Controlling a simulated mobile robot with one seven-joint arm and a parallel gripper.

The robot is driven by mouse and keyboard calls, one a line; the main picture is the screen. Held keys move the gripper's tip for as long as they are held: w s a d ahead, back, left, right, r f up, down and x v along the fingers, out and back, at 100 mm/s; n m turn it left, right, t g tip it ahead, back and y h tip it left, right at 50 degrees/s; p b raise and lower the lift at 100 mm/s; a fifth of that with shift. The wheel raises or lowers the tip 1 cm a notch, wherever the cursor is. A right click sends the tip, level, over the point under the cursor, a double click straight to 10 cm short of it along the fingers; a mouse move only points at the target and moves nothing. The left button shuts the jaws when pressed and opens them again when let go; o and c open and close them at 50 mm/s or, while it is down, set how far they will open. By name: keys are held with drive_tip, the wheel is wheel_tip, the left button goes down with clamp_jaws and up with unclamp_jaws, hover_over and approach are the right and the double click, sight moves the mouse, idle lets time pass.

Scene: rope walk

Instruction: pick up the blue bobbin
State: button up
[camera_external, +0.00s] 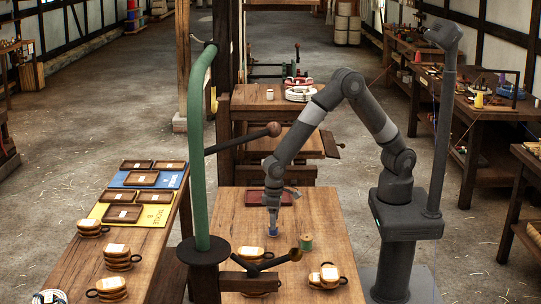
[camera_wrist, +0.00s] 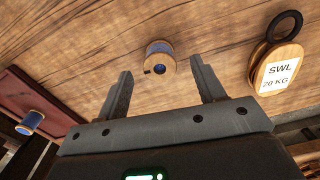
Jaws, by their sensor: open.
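The blue bobbin (camera_external: 272,232) stands on the wooden bench, right below my gripper (camera_external: 272,212) in the external view. In the wrist view, a bobbin with blue thread and a pale wooden end (camera_wrist: 160,58) shows between and slightly beyond the fingertips of my gripper (camera_wrist: 160,67). The jaws are open, with a gap on each side of the bobbin. A second blue bobbin (camera_wrist: 30,121) lies at the left of the wrist view, by a dark red tray (camera_wrist: 32,92). The tray also shows behind my gripper in the external view (camera_external: 256,198).
A green bobbin (camera_external: 306,242) stands right of the blue one. Wooden pulley blocks (camera_external: 327,277) lie near the bench front; one labelled SWL 20 KG (camera_wrist: 277,68) is right of my gripper. A green post with dark rods (camera_external: 200,150) rises at the left.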

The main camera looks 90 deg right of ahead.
wheel_tip(320, 180, down, 4)
drive_tip(key=shift+w+f, duration=0.15)
drive_tip(key=shift+f, duration=0.05)
drive_tip(key=shift+c, duration=0.5)
drive_tip(key=c, duration=1)
